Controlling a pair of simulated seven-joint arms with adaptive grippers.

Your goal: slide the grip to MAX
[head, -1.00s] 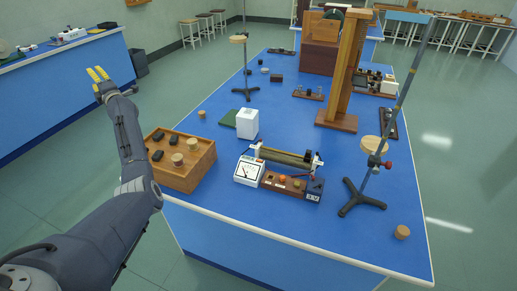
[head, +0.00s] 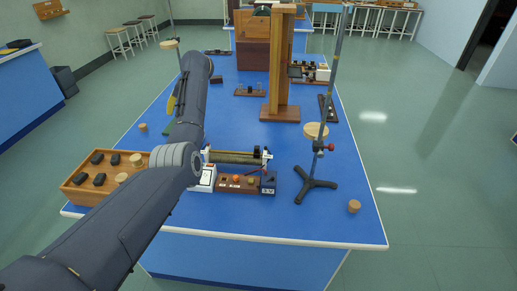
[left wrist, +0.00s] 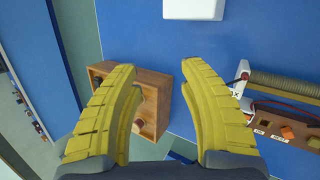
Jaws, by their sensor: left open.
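The rheostat (head: 232,157), a long wound coil between end posts, stands on the blue bench in the head view. Its black sliding grip (head: 257,152) sits near the coil's right end. The coil's near part also shows at the right of the left wrist view (left wrist: 285,92), with the grip out of frame there. My left gripper (left wrist: 157,70) is open and empty, its yellow fingers spread over the bench and the wooden tray's edge, to the left of the rheostat. In the head view my left arm hides part of the meter and most of the gripper. My right gripper is not in view.
A wooden tray (head: 75,198) of dark blocks and corks lies left of the rheostat. A white box (left wrist: 193,8) shows at the wrist view's top. A wired base (head: 233,182) lies before the coil. A rod stand (head: 314,186) stands to its right.

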